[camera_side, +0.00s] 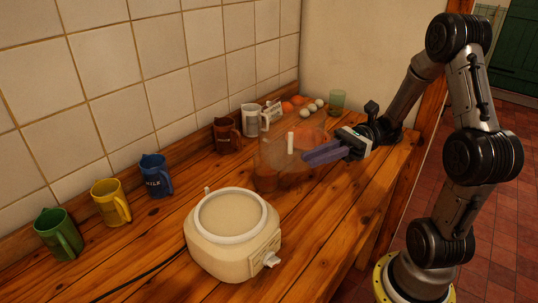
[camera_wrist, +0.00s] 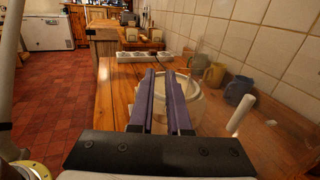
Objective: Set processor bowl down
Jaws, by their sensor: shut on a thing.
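The clear processor bowl (camera_side: 275,172) is see-through, with a white post (camera_side: 291,143) in its middle. It is near the table's far right part in the side view. My gripper (camera_side: 308,157) has long purple fingers, shut on the bowl's right side. In the wrist view the fingers (camera_wrist: 164,85) reach forward, and the white post (camera_wrist: 240,115) stands to their right; the bowl's outline is hard to make out. Whether the bowl touches the table cannot be told. The cream processor base (camera_side: 235,235) stands at the front, its round top open and empty.
Green (camera_side: 58,233), yellow (camera_side: 110,202), blue (camera_side: 156,175), brown (camera_side: 226,135) and white (camera_side: 251,120) jugs line the tiled wall. Oranges (camera_side: 298,101), pale eggs (camera_side: 312,107) and a green glass (camera_side: 337,101) stand at the back. Bare wood (camera_side: 330,200) lies right of the base.

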